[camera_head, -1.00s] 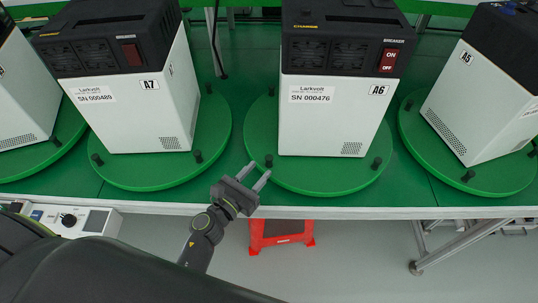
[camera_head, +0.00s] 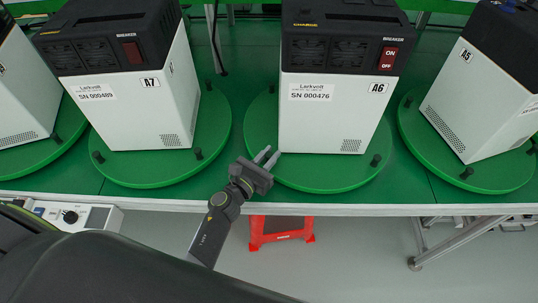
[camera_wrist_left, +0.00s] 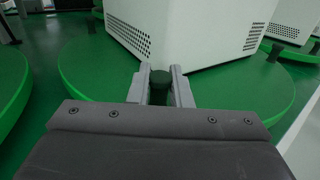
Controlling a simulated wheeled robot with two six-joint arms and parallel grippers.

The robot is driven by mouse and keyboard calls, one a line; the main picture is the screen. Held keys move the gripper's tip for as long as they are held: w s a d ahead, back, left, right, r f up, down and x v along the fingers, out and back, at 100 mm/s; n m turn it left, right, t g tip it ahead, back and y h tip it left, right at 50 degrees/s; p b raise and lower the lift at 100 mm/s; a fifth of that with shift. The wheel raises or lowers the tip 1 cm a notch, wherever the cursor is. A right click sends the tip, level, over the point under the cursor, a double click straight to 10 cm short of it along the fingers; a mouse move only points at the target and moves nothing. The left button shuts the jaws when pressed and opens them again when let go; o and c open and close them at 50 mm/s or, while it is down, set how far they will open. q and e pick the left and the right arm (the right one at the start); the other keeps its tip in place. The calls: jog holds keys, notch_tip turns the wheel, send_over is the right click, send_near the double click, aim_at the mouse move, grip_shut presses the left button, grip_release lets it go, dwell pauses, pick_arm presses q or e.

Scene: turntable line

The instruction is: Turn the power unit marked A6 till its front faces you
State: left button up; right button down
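The power unit marked A6 (camera_head: 322,115) stands upright on a round green turntable (camera_head: 325,182). Its white face with the A6 label, serial label and red breaker switch is toward me in the head view. The turntable has dark upright pegs near its rim, one at the right (camera_head: 375,160). My left gripper (camera_head: 268,156) is at the turntable's near-left rim. In the left wrist view a dark peg (camera_wrist_left: 160,85) stands between its fingers, which look closed against it. The lower white body of the unit (camera_wrist_left: 190,35) is just beyond. My right gripper is not in view.
Unit A7 (camera_head: 150,115) stands on its own turntable at the left, and unit A5 (camera_head: 465,115) at the right. The bench's pale front edge (camera_head: 400,211) runs below. A red step stool (camera_head: 281,232) is on the floor beneath.

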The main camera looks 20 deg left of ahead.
aim_at(254, 141)
pick_arm(q)
grip_shut()
jog(key=shift+w+a, duration=0.1)
jog(key=shift+a, duration=0.05)
jog(key=w+a+b, duration=0.1)
jog(key=w+a, duration=0.1)
jog(key=w+a+m+h+b, duration=0.1)
jog(key=a, duration=0.1)
jog(key=w+a+g+h+b, duration=0.1)
jog(key=w+a, duration=0.1)
jog(key=shift+w+a+f+m, duration=0.1)
jog(key=shift+w+a+m, duration=0.15)
jog(key=shift+w+m, duration=0.1)
jog(key=o, duration=0.7)
grip_release()
jog(key=shift+c, duration=0.2)
